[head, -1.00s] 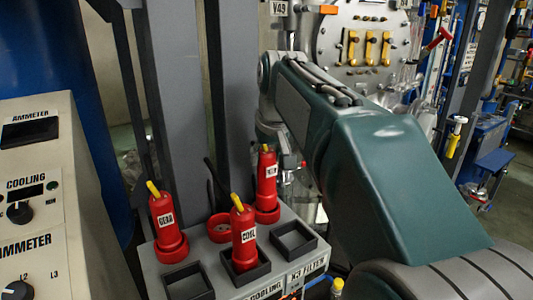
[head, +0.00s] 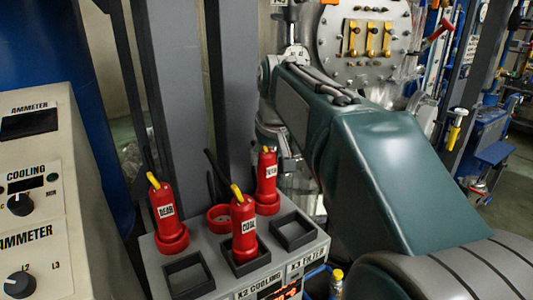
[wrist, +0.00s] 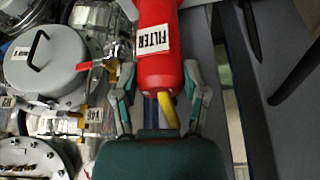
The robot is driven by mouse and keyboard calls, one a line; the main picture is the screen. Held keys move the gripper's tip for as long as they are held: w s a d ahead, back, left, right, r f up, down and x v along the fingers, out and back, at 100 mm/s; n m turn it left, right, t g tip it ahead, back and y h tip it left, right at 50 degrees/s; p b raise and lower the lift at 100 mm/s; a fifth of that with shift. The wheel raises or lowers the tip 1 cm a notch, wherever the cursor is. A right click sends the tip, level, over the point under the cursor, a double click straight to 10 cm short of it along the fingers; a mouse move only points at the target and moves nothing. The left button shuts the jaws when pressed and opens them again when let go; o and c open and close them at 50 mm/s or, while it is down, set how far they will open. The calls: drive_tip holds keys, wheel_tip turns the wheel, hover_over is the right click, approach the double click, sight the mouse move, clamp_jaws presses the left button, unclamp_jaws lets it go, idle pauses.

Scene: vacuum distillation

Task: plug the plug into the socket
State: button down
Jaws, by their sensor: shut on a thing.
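The red FILTER plug (head: 267,174) with a yellow cable end stands upright at the red round socket (head: 267,205) at the back of the grey socket box; whether it is seated or just above is unclear. My gripper (wrist: 161,84) is shut on the FILTER plug, which also shows in the wrist view (wrist: 158,62), one finger on each side near its cable end. In the head view my gripper is mostly hidden behind my arm. An empty black square socket (head: 310,237) is at the box's right, another (head: 168,272) at front left. An empty red round socket (head: 211,225) lies between.
The GEAR plug (head: 165,207) stands in a red round socket. The COOL plug (head: 243,225) stands in a black square socket. Grey posts (head: 233,80) rise behind the box. A control panel (head: 35,160) is at left. A round metal flange (head: 365,60) is at the back.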

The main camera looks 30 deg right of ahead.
drive_tip(key=shift+f, duration=0.4)
drive_tip(key=shift+c, duration=0.2)
unclamp_jaws()
drive_tip(key=v, duration=1.1)
drive_tip(key=shift+s+r, duration=0.15)
drive_tip(key=shift+r, duration=0.25)
drive_tip(key=shift+a, duration=0.1)
